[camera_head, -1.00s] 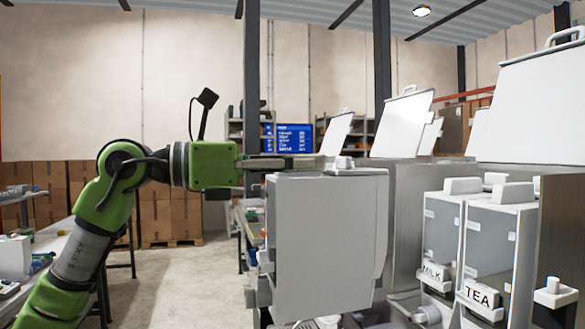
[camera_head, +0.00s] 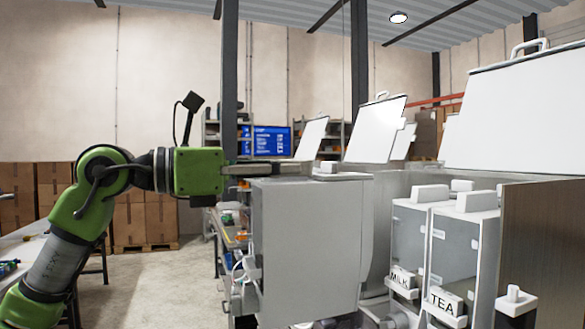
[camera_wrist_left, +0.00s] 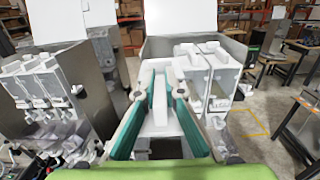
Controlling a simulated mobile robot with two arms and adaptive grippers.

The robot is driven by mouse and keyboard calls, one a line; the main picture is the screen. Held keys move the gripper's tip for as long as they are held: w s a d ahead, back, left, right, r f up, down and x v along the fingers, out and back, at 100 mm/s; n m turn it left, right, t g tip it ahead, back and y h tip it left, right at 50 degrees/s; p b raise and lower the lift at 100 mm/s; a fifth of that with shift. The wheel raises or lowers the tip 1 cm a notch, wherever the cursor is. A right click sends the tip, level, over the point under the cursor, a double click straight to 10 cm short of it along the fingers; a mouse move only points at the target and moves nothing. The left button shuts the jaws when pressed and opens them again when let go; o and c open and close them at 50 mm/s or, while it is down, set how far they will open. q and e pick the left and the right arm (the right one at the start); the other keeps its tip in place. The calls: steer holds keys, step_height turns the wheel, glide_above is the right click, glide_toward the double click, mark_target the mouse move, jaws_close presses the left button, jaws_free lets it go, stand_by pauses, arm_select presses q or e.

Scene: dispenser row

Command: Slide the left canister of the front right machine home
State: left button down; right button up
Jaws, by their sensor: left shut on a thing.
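The near right machine (camera_head: 542,240) stands at the right of the head view with its white lid (camera_head: 518,112) raised. A MILK canister (camera_head: 408,245) and a TEA canister (camera_head: 466,255) stand in it, each with a white top knob. A large pale grey canister (camera_head: 305,240) is upright left of them. My left gripper (camera_head: 292,168) reaches in from the left at its top and is shut on it. In the left wrist view, the teal-edged fingers (camera_wrist_left: 164,100) lie on both sides of its white top part (camera_wrist_left: 160,118). Its underside is hidden. My right gripper is not in view.
Another machine (camera_wrist_left: 55,85) with several canisters stands at the left in the left wrist view. More raised lids (camera_head: 375,130) stand behind in the head view. Floor (camera_head: 165,280) is open at the left.

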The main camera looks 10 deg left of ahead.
mark_target(326, 166)
arm_select(q)
steer(key=shift+p+x, duration=0.45)
steer(key=shift+x, duration=0.7)
steer(key=shift+p+x, duration=0.45)
steer(key=shift+x, duration=1.9)
steer(key=shift+d, duration=0.15)
steer(key=shift+s, duration=0.1)
